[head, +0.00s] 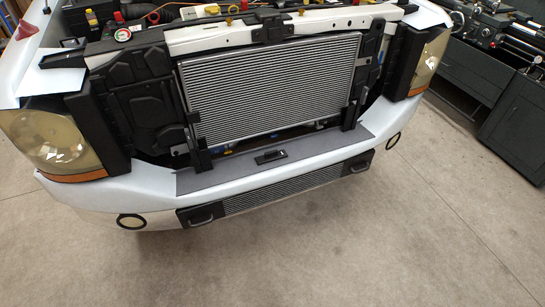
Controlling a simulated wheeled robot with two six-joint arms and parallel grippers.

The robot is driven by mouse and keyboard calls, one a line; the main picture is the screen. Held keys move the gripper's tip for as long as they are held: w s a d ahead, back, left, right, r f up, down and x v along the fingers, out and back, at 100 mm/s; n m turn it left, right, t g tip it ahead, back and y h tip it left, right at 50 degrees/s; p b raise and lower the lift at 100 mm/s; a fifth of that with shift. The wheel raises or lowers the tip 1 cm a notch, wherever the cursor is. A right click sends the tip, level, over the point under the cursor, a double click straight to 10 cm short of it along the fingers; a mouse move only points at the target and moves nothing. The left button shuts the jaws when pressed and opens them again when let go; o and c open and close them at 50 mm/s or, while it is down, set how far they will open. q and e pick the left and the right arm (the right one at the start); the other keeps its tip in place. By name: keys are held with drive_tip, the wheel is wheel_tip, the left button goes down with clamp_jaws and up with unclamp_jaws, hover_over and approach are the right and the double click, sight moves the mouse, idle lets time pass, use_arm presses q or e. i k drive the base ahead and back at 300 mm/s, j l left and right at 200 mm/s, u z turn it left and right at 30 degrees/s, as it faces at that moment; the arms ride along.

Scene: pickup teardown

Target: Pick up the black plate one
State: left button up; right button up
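Several black parts sit on the front of a white pickup, and no label shows which is black plate one. A large black ribbed panel (138,108) stands left of the silver radiator (272,88). A dark grey flat plate (225,176) lies along the top of the white bumper (120,193), below the radiator. A small black handle-like piece (271,157) sits on its middle. Neither of my grippers is in view.
Headlights stand at the left (45,138) and right (430,60). A lower grille with black ends (285,192) is under the bumper. Dark machine cabinets (515,125) stand at the right. The concrete floor (330,250) in front is clear.

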sight(274, 155)
drive_tip(key=i+l+u, duration=0.2)
drive_tip(key=i+l, duration=0.2)
drive_tip(key=l, duration=0.25)
drive_tip(key=i+l+u, duration=0.1)
drive_tip(key=l, duration=0.25)
drive_tip(key=i+l+u, duration=0.1)
drive_tip(key=i+l, duration=0.2)
drive_tip(key=i+l+u, duration=0.1)
drive_tip(key=l, duration=0.3)
drive_tip(key=i, duration=0.05)
